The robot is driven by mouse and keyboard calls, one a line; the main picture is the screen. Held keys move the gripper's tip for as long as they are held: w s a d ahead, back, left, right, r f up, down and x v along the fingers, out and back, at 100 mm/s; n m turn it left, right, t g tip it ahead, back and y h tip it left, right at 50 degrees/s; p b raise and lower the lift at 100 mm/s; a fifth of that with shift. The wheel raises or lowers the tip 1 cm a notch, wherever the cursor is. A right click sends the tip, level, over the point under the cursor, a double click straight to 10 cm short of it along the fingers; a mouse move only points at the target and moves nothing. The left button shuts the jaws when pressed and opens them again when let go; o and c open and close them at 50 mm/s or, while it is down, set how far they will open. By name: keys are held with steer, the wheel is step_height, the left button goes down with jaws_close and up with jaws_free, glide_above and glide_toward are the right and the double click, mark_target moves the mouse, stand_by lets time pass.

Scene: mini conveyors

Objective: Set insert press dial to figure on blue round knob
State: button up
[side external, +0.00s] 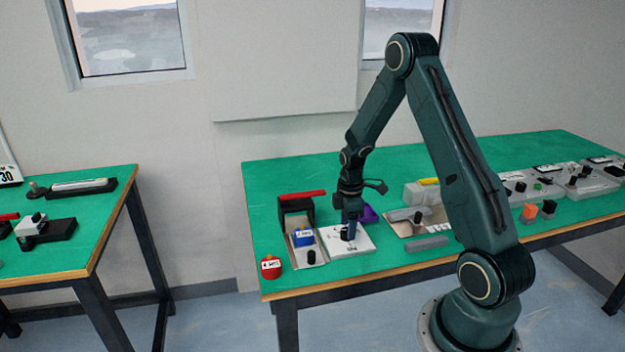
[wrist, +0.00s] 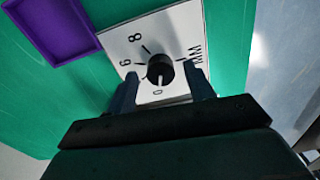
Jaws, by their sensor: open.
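A white dial plate (side external: 364,244) lies on the green table. It also shows in the wrist view (wrist: 215,20), with printed figures, tick marks and lettering around a black knob (wrist: 160,67). A pale pointer line shows on the knob; its exact setting is hard to tell. My gripper (wrist: 161,74) is open, with one finger on each side of the knob; contact is unclear. In the side view my gripper (side external: 348,222) points down over the plate. A blue labelled piece (side external: 303,238) and a red round labelled knob (side external: 271,268) are to the left; their figures are too small to read surely.
A purple tray (wrist: 50,28) lies beside the plate. A black stand with a red bar (side external: 301,196) is behind the blue piece. A grey bar (side external: 427,243) and more stations are to the right. A second table (side external: 100,215) stands at far left.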

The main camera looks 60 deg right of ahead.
steer(key=shift+f, duration=0.45)
steer(key=c, duration=1)
